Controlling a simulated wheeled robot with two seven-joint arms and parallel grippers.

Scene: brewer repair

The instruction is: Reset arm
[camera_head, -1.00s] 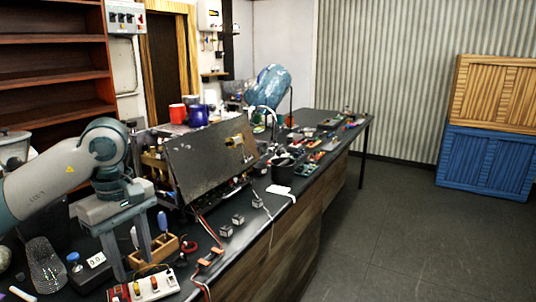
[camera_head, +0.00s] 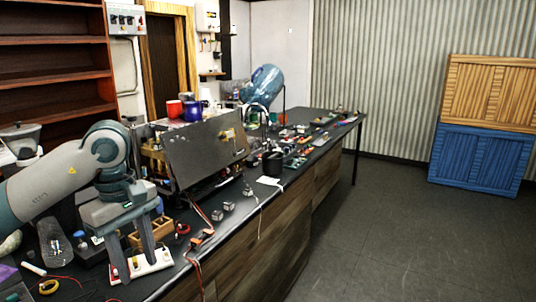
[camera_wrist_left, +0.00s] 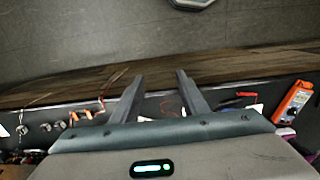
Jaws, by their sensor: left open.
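My left gripper (camera_head: 136,266) comes in from the left in the head view and points down over the near end of the black workbench (camera_head: 228,238). Its two fingers are apart with nothing between them. In the left wrist view the open fingers (camera_wrist_left: 155,82) reach toward the bench's front edge. A white power strip (camera_head: 150,264) lies right by the fingertips; I cannot tell whether they touch. My right gripper is not in view.
A dark upright panel (camera_head: 205,152) stands on the bench, with a wooden box (camera_head: 152,233) and several small grey cubes (camera_head: 228,206) nearby. An orange meter (camera_wrist_left: 293,102) lies at the bench's right in the wrist view. Blue (camera_head: 480,160) and wooden crates stand far right.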

